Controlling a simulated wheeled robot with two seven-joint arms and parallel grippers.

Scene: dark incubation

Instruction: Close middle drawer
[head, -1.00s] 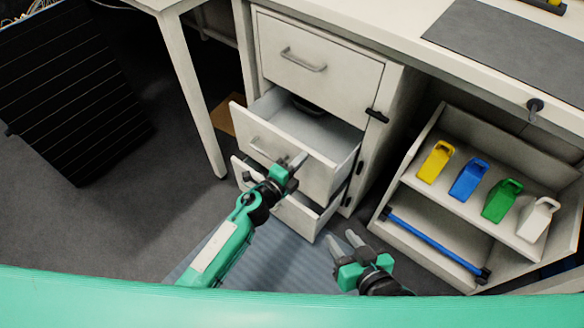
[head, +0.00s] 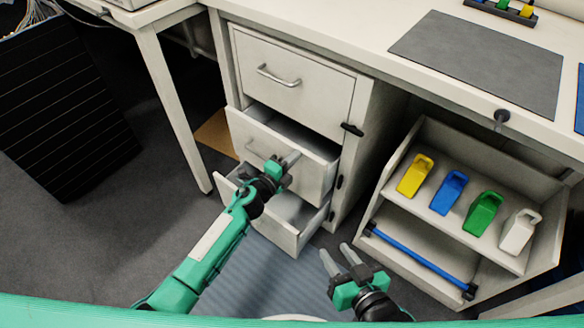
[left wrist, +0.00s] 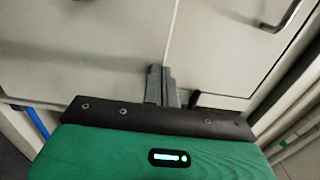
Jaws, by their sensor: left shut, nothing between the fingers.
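The middle drawer (head: 310,178) of the white cabinet is partly open, with a narrow strip of its inside showing behind its front. Its handle (head: 254,149) is partly behind my left gripper (head: 291,158). That gripper is shut and empty, with its fingertips at the drawer's front near the top edge; I cannot tell whether they touch. In the left wrist view the shut fingers (left wrist: 161,84) point at white panels with a seam between them. My right gripper (head: 336,252) is open and empty, low in front of the cabinet.
The bottom drawer (head: 278,232) is also open, below the middle one. The top drawer (head: 293,95) is shut. To the right, a shelf bin (head: 400,212) holds yellow, blue, green and white items and a blue bar. A table leg (head: 175,110) stands left of the cabinet.

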